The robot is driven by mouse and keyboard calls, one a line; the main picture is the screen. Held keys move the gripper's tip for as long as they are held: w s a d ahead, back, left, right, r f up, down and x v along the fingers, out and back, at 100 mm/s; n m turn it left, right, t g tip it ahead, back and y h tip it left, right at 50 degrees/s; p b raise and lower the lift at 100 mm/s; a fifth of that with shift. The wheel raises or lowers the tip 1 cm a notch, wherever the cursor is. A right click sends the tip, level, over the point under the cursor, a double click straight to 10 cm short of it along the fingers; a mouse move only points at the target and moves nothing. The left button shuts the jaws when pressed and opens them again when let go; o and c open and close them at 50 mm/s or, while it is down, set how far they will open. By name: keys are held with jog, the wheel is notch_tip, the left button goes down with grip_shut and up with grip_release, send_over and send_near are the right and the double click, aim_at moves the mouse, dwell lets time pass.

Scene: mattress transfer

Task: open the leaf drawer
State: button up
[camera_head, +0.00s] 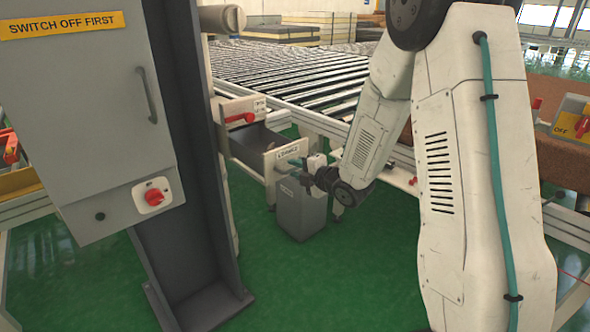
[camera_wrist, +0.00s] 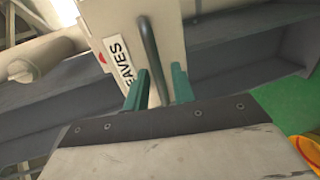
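The leaf drawer (camera_head: 250,145) stands pulled out from the white frame in the head view, its dark tray showing behind the pale front. The front bears a label reading "EAVES" in the wrist view (camera_wrist: 118,58), its first letter hidden. A dark bar handle (camera_wrist: 149,45) is fixed to that front. My gripper (camera_wrist: 160,80) has its two teal fingers on either side of the handle, with a visible gap on the right side. It looks open around the handle. In the head view my gripper (camera_head: 301,163) is at the drawer front, small and partly hidden by my wrist.
A grey bin (camera_head: 300,212) stands on the green floor below the drawer front. A dark post (camera_head: 190,180) and a grey cabinet (camera_head: 85,110) with a red switch (camera_head: 154,197) are at the left. A roller conveyor (camera_head: 290,75) lies behind. Green floor is free in front.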

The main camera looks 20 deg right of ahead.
jog(key=v, duration=0.7)
dwell(0.3)
